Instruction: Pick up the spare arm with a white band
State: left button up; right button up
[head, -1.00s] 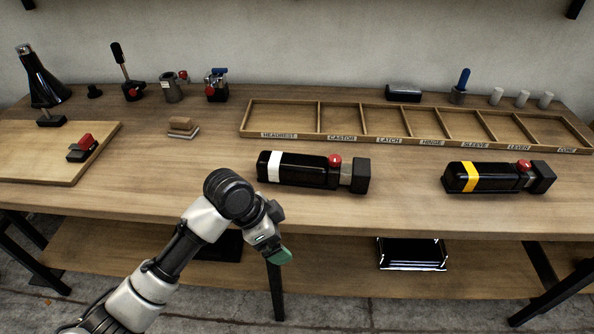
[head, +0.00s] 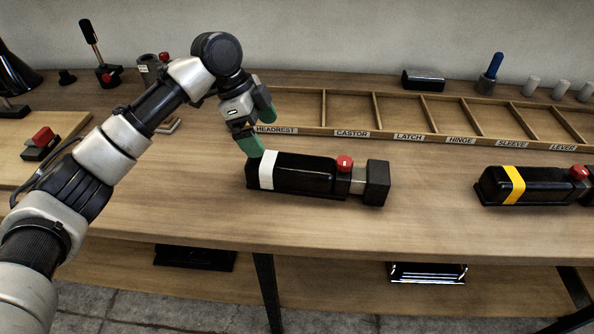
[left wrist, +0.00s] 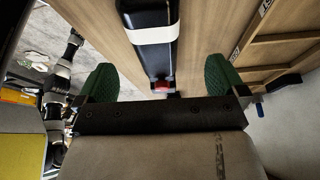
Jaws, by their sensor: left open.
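The spare arm with a white band (head: 313,176) is a black block lying on the bench, with a red knob and a square black end at its right. My left gripper (head: 258,132) is open and empty, just above and behind the white-banded end in the head view. In the left wrist view the white-banded arm (left wrist: 150,62) lies beyond and between the open green fingers (left wrist: 160,82). A similar spare arm with a yellow band (head: 535,186) lies to the right. My right gripper is not in view.
A wooden tray (head: 390,136) with labelled compartments stands behind the white-banded arm. A board with a red-topped item (head: 42,142) is at left. Bottles, clamps and small cylinders stand at the back. The bench between the two spare arms is clear.

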aim_at(280, 159)
pick_arm(q)
jog(key=x, duration=0.3)
jog(key=shift+s+d+f, duration=0.2)
jog(key=shift+s+f, duration=0.1)
jog(key=shift+s, duration=0.05)
jog(key=shift+d+f, duration=0.1)
jog(key=shift+f, duration=0.15)
jog(key=x, duration=0.4)
jog(key=shift+s+d+f, duration=0.1)
jog(key=shift+s+d, duration=0.05)
jog(key=shift+s, duration=0.05)
jog(key=shift+d+f, duration=0.15)
jog(key=shift+f, duration=0.35)
jog(key=shift+r, duration=0.1)
jog(key=c, duration=1.3)
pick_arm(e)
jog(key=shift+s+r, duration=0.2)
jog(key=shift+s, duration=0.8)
pick_arm(q)
jog(key=shift+r, duration=0.1)
jog(key=shift+c, duration=0.2)
